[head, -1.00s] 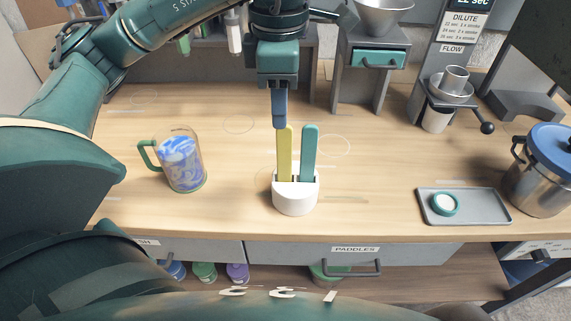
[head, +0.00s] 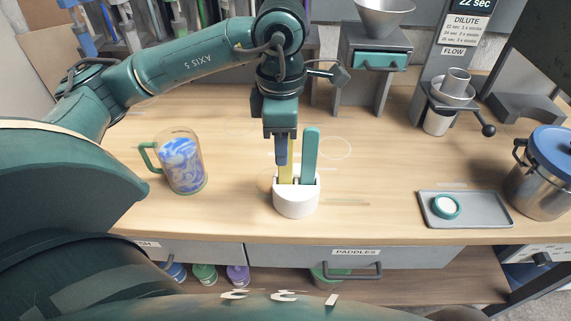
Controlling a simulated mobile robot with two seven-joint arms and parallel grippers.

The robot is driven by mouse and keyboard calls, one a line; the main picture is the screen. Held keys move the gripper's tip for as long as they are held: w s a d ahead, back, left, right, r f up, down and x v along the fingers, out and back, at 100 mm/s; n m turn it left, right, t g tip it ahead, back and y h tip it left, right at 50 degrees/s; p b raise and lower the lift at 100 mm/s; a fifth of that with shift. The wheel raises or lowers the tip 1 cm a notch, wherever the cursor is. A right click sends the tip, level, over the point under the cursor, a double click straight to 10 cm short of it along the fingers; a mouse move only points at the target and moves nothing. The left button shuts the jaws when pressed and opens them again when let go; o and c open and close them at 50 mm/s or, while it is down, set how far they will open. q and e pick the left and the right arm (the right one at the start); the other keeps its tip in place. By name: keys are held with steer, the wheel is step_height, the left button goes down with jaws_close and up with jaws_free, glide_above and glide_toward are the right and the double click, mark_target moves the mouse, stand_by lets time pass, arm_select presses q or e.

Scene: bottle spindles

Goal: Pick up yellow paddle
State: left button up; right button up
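The yellow paddle (head: 287,174) stands upright in the left slot of a white holder (head: 296,204). Only its lower part shows; my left gripper (head: 285,160) hides its top. The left gripper points down, with its fingers at the paddle's upper part. I cannot tell whether they are closed on it. A teal paddle (head: 310,150) stands in the right slot, close to the right of the gripper. My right gripper is not in view.
A glass mug with blue-white swirls (head: 182,163) stands left of the holder. A grey tray (head: 483,209) with a small teal-rimmed dish (head: 446,206) and a blue-lidded pot (head: 543,180) are at the right. The counter between holder and tray is clear.

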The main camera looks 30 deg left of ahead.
arm_select(q)
jaws_close()
steer(key=shift+r, duration=0.2)
stand_by(0.3)
